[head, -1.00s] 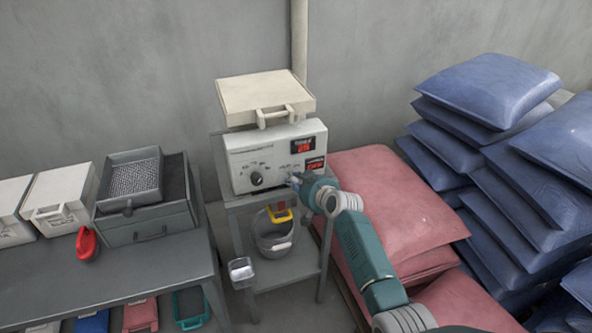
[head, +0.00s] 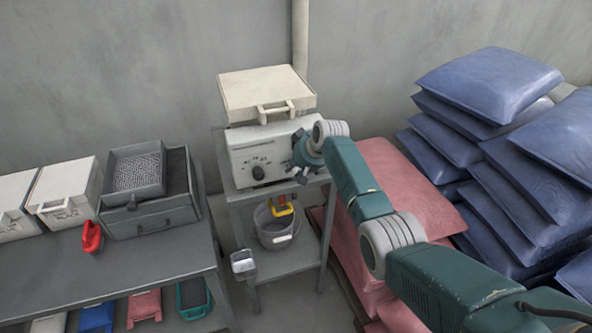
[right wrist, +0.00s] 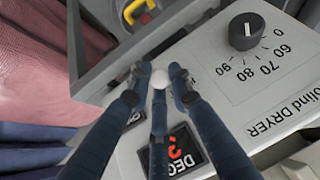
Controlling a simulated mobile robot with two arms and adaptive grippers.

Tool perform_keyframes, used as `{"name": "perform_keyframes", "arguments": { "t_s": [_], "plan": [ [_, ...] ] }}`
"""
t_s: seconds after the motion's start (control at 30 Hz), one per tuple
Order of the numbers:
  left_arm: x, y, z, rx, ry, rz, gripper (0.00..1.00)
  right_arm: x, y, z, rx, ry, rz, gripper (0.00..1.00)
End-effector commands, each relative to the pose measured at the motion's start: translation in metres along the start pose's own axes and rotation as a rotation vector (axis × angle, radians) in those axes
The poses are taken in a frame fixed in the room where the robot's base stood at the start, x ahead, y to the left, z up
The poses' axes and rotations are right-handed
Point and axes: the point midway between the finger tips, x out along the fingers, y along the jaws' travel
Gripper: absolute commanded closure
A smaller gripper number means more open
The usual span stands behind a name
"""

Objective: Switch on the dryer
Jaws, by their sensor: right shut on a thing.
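The dryer (head: 243,158) is a white box with a black dial (head: 258,172) on its front, standing on a grey metal stand. My right gripper (head: 302,172) is at the right part of its front panel and hides the displays there in the head view. In the right wrist view the panel is upside down, with the dial (right wrist: 246,31), its numbers and a red-lit display (right wrist: 176,150). There my right gripper's fingers (right wrist: 160,76) are closed around a small white round-ended switch (right wrist: 160,79). Whether the switch is flipped cannot be told. My left gripper is not in view.
A cream case (head: 265,92) lies on top of the dryer. A grey bucket (head: 274,236) with a yellow-handled item is on the shelf below. Red sacks (head: 400,195) and blue sacks (head: 490,85) are stacked to the right. A table (head: 120,265) with boxes stands left.

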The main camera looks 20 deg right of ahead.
Motion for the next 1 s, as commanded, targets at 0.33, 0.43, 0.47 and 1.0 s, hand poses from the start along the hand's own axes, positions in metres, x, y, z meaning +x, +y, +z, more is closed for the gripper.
{"name": "perform_keyframes", "arguments": {
  "t_s": [0.33,0.43,0.47,1.0],
  "plan": [
    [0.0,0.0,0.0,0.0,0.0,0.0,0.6,0.003,-0.001,0.006,0.0,-0.017,-0.001,1.0],
    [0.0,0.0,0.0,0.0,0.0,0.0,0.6,0.003,-0.001,0.006,0.0,-0.017,-0.001,0.72],
    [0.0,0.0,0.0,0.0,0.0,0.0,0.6,0.003,-0.001,0.006,0.0,-0.016,-0.001,0.72],
    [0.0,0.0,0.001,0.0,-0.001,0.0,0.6,-0.021,0.0,0.001,-0.001,-0.004,-0.001,0.72]
  ]
}}
